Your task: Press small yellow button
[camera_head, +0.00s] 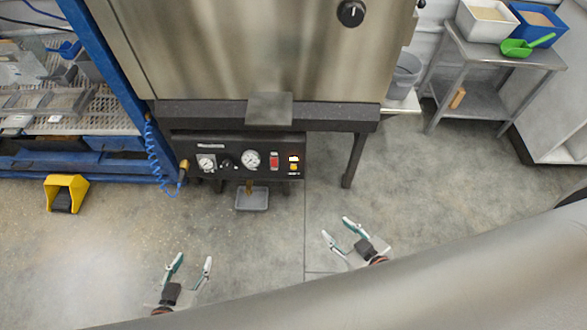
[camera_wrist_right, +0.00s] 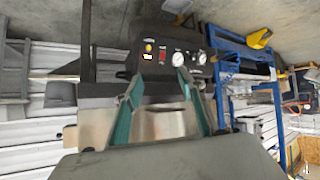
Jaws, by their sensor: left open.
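The small yellow button (camera_head: 294,167) is at the right end of the dark control panel (camera_head: 225,147), below a small lit display (camera_head: 294,158). In the right wrist view, where the panel appears inverted, the button (camera_wrist_right: 148,47) shows above the display. My right gripper (camera_head: 336,228) is open and empty, below and to the right of the panel in the head view. Its spread fingers (camera_wrist_right: 159,75) also show in the right wrist view, apart from the panel. My left gripper (camera_head: 193,258) is open and empty, lower left of the panel.
A red switch (camera_head: 274,160) and a round gauge (camera_head: 251,159) sit left of the button. A small grey tray (camera_head: 252,199) is under the panel. A blue rack (camera_head: 110,143) and yellow foot pedal (camera_head: 66,194) stand left. Floor around both grippers is clear.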

